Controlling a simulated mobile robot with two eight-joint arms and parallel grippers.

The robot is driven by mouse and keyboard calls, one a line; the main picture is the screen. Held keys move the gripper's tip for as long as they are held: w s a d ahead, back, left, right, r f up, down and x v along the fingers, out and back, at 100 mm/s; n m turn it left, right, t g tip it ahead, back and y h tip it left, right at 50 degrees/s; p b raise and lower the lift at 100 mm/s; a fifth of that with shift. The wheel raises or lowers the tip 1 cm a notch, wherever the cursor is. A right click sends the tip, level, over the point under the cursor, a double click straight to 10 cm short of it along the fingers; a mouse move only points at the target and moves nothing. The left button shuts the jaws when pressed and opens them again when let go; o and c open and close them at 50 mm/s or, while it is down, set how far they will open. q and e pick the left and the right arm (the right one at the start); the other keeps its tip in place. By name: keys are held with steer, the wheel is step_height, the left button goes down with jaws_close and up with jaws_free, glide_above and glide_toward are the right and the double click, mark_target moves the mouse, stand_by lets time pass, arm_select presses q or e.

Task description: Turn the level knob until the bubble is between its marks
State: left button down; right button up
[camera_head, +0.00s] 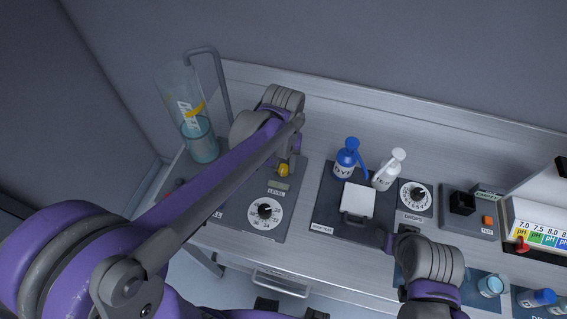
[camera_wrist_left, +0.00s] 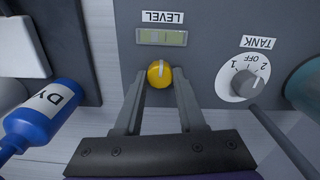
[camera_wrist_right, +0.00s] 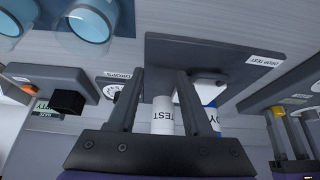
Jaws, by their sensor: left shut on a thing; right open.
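The yellow level knob (camera_wrist_left: 160,73) sits on the grey panel between the fingertips of my left gripper (camera_wrist_left: 160,85), which is shut on it. The knob's pale pointer line is roughly vertical in the left wrist view. Beside it is the greenish level vial (camera_wrist_left: 162,38) with the LEVEL label; the bubble's place against its marks is too small to tell. In the head view the knob (camera_head: 283,170) shows under my left gripper (camera_head: 284,164), just above the vial (camera_head: 279,185). My right gripper (camera_wrist_right: 158,72) is open and empty near the drop-test board.
A TANK dial (camera_wrist_left: 244,82) is to the right of the knob in the left wrist view. A blue DY bottle (camera_wrist_left: 48,115) is at left. A clear cylinder (camera_head: 190,120) stands at back left.

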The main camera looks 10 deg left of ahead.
mark_target(284, 168)
arm_select(q)
steer(key=shift+m, duration=1)
arm_select(e)
steer(key=shift+s+f, duration=0.2)
steer(key=shift+f, duration=0.2)
arm_select(q)
steer(key=c, duration=0.5)
jaws_free()
steer(key=shift+r, duration=0.15)
arm_select(e)
steer(key=shift+w+r, duration=0.2)
steer(key=shift+r, duration=0.25)
arm_select(q)
step_height(284, 168, up, 11)
steer(key=shift+f, duration=0.2)
